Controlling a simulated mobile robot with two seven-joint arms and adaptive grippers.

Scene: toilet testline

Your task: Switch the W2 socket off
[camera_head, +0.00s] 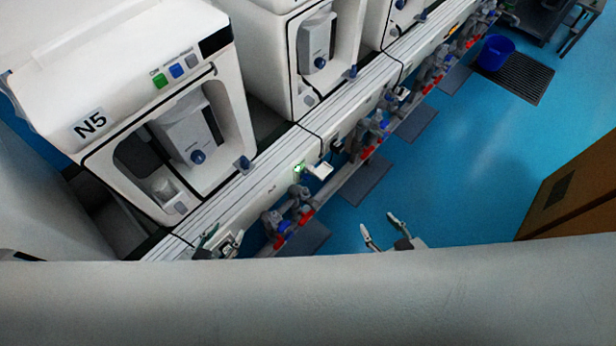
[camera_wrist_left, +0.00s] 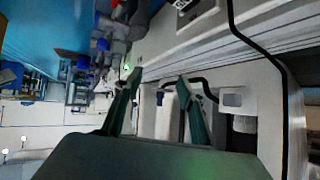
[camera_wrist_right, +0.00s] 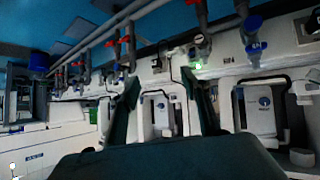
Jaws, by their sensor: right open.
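A socket with a lit green light (camera_head: 298,168) sits on the pale front rail of the bench, with a white flap (camera_head: 320,171) sticking out beside it. I cannot read its label, so I cannot tell if it is W2. A green light (camera_wrist_right: 197,65) also shows in the right wrist view. My left gripper (camera_head: 225,236) is open and empty close to the rail, nearer to me than this socket. My right gripper (camera_head: 380,225) is open and empty over the blue floor, right of the rail and apart from it. The left wrist view also shows a small green light (camera_wrist_left: 126,68).
A white machine marked N5 (camera_head: 88,123) stands on the bench, with more machines beyond it. Grey pipes with red and blue valve handles (camera_head: 307,215) run below the rail. The blue floor (camera_head: 450,170) is clear on the right, before a brown cabinet (camera_head: 570,190).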

